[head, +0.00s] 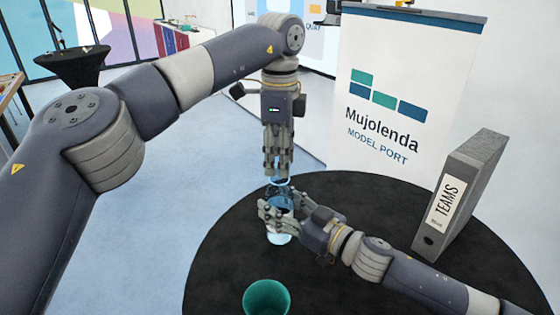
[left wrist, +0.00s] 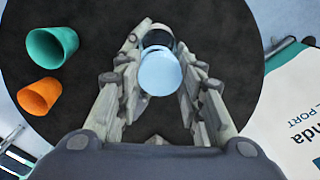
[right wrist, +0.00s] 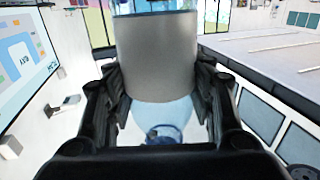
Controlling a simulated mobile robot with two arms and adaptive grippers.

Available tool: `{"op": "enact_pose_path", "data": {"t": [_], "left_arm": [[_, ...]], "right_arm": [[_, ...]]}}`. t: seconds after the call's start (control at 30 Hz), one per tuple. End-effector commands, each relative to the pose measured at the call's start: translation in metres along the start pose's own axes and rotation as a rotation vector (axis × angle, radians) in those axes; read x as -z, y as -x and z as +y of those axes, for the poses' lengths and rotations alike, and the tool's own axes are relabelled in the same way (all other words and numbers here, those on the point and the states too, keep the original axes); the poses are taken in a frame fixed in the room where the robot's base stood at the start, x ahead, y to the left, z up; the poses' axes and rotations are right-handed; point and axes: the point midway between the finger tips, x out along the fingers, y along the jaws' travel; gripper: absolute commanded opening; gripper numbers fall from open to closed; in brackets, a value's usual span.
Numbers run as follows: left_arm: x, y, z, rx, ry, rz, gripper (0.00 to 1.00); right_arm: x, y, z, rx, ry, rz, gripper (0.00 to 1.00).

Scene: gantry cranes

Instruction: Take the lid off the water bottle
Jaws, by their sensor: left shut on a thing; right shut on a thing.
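In the right wrist view the bottle (right wrist: 156,60) is a grey cylinder between the fingers, light blue toward the near end. My left gripper (head: 279,178) points straight down above the bottle, shut on the light blue lid (left wrist: 160,72). In the left wrist view a dark round rim shows partly behind the lid. Whether the lid still touches the bottle is hard to tell.
A green cup (head: 267,297) stands near the front of the black table (head: 350,285). An orange cup (left wrist: 38,96) shows beside it in the left wrist view. A grey binder (head: 465,190) stands at the right. A white banner (head: 400,80) is behind the table.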

Motion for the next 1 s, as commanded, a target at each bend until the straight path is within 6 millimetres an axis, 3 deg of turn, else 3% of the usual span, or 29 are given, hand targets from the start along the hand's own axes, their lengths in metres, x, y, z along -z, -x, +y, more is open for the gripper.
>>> {"op": "enact_pose_path", "data": {"t": [0.53, 0.8, 1.0], "left_arm": [[0.002, 0.008, 0.001, -0.003, -0.004, 0.001, 0.06], [0.002, 0.039, 0.001, -0.003, -0.002, 0.001, 0.06], [0.001, 0.046, 0.001, -0.005, -0.004, 0.002, 0.06]], "right_arm": [[0.000, 0.000, 0.001, -0.002, -0.002, -0.001, 0.00], [0.000, 0.000, 0.001, -0.003, -0.002, -0.001, 0.00], [0.000, 0.000, 0.001, -0.003, -0.002, 0.000, 0.00]]}}
